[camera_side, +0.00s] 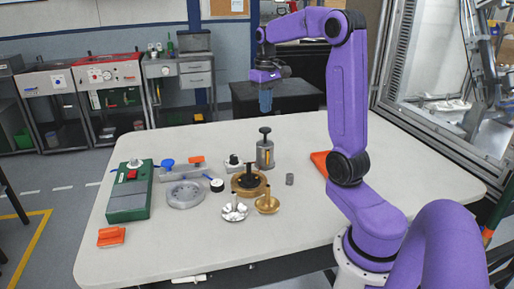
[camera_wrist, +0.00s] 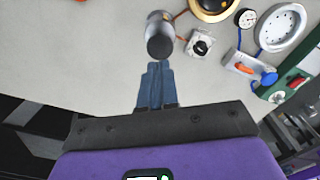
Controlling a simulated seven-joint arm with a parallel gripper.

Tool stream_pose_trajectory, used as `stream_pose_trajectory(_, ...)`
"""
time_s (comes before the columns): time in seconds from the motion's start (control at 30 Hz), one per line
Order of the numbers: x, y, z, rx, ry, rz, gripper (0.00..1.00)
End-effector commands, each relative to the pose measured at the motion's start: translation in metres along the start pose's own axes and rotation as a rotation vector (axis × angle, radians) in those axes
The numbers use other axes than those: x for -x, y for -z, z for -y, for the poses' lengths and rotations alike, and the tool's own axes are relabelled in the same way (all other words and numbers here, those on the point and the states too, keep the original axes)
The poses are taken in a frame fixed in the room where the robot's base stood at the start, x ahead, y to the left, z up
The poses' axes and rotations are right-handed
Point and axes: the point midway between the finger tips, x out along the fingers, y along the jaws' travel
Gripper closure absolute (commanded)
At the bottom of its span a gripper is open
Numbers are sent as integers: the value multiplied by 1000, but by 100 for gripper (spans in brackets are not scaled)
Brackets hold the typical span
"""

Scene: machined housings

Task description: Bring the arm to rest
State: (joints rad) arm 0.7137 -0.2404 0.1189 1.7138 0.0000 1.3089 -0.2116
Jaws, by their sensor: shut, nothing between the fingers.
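My gripper (camera_side: 265,101) is raised above the far part of the table, pointing down, with its blue fingers together and nothing between them. In the wrist view the blue fingers of my gripper (camera_wrist: 158,75) meet at the tips. A grey cylinder with a black knob (camera_side: 265,149) stands upright on the table below and apart from the fingers. In the wrist view the cylinder (camera_wrist: 160,25) shows just beyond the fingertips.
The white table (camera_side: 300,225) holds a green box (camera_side: 130,192), a grey round housing (camera_side: 185,194), a brass ring part (camera_side: 236,188), silver and gold flanged parts, a small grey cylinder (camera_side: 290,179) and orange pieces. The front right of the table is clear.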

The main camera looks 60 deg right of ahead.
Motion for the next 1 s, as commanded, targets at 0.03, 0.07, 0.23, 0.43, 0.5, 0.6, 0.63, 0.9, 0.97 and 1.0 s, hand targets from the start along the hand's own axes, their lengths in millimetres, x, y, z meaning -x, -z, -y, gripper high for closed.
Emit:
stream_pose_trajectory(0.03,0,0,0,1,0,0,100)
stream_pose_trajectory(0.07,0,0,1,4,0,0,100)
stream_pose_trajectory(0.23,-4,-4,28,77,0,-1,100)
stream_pose_trajectory(0.43,-14,-24,94,272,0,-5,100)
stream_pose_trajectory(0.5,-19,-35,116,342,0,-7,100)
stream_pose_trajectory(0.6,-25,-54,145,443,1,-10,100)
stream_pose_trajectory(0.63,-27,-61,153,474,2,-10,100)
stream_pose_trajectory(0.9,-46,-129,208,748,5,-15,100)
stream_pose_trajectory(0.97,-50,-146,216,808,6,-16,100)
stream_pose_trajectory(1.0,-53,-158,220,849,7,-17,100)
